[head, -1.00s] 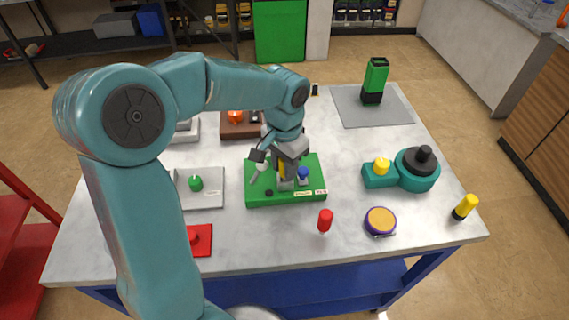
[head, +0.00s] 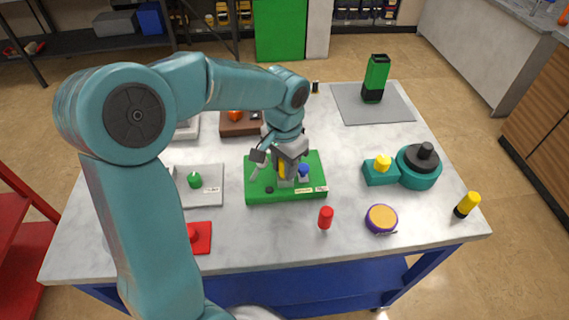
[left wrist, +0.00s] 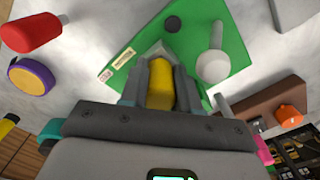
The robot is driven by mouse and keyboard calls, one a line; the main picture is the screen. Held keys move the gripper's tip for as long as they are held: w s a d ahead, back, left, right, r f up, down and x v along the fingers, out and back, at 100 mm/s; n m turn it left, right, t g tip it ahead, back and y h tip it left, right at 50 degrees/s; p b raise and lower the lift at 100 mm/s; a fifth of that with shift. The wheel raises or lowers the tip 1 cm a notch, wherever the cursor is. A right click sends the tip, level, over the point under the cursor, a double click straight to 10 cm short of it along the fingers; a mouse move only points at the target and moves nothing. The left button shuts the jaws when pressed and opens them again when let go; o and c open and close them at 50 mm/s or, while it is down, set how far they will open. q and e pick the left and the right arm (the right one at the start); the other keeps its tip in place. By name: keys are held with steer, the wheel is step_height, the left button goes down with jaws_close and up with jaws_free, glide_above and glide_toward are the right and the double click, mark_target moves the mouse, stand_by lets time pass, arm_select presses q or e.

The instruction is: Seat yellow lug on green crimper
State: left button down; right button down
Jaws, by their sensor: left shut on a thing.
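The green crimper (head: 262,195) is a flat green block near the middle of the table, with labels on its front edge, a dark round knob (head: 269,189) and a pale lever. A blue piece (head: 303,171) stands on its right side. My left gripper (head: 287,180) is over the crimper, shut on the yellow lug (head: 282,170). The left wrist view shows the lug (left wrist: 160,88) upright between the fingers, with the green block (left wrist: 232,42) beyond. The fingers hide the lug's lower end, so I cannot tell whether it touches the crimper. My right gripper is not in view.
A red cylinder (head: 326,217) and a purple-and-orange disc (head: 381,219) stand near the front edge. A grey tray (head: 213,194) lies left.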

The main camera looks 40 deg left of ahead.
arm_select(q)
steer(key=c, duration=0.7)
jaws_free()
steer(key=shift+c, duration=0.2)
steer(key=shift+r+p, duration=3.75)
steer(key=shift+r, duration=0.8)
steer(key=shift+s+f, duration=0.1)
steer(key=shift+s, duration=0.05)
